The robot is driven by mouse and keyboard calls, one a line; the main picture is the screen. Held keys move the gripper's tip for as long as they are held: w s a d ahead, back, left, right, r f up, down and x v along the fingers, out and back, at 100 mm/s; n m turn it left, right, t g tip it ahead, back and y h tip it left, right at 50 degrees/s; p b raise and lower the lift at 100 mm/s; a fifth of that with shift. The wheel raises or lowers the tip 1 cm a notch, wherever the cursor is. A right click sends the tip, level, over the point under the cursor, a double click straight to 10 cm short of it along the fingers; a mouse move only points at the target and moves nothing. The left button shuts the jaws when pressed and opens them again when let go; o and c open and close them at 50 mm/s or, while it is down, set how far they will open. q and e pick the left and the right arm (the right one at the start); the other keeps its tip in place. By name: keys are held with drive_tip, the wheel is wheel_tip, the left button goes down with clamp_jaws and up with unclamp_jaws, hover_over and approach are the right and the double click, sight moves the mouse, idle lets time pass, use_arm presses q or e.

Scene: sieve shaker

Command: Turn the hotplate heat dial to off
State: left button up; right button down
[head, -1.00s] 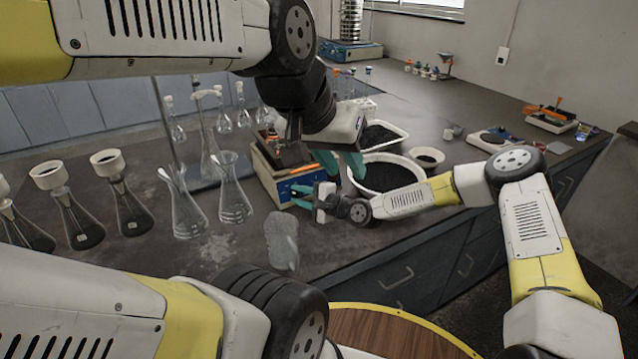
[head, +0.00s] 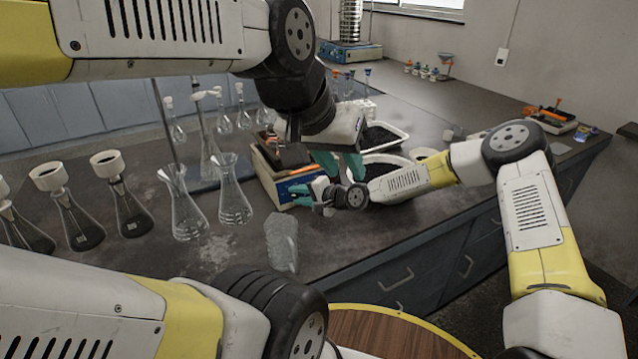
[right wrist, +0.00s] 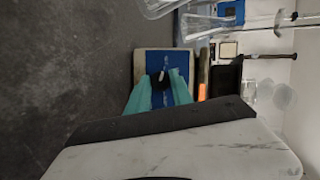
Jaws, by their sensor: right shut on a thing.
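The hotplate (head: 293,188) is a box with a blue front panel, at the middle of the bench in the head view. In the right wrist view its blue panel (right wrist: 156,61) faces me, with a small black dial (right wrist: 160,77) on it. My right gripper (right wrist: 161,82) has its teal fingers on both sides of the dial and is shut on it. In the head view my right gripper (head: 314,192) is at the hotplate's front, and the dial is hidden there. My left gripper (head: 340,165) is just right of the hotplate, its teal fingers apart and empty.
A white tray (head: 400,133) of dark grains and a round bowl of them, partly hidden by my right arm, are to the right. Glass flasks (head: 232,200) stand to the left.

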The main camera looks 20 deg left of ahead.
drive_tip(key=c, duration=1.1)
unclamp_jaws()
drive_tip(key=shift+c, duration=0.2)
drive_tip(key=v, duration=0.8)
drive_tip(key=shift+w, duration=0.1)
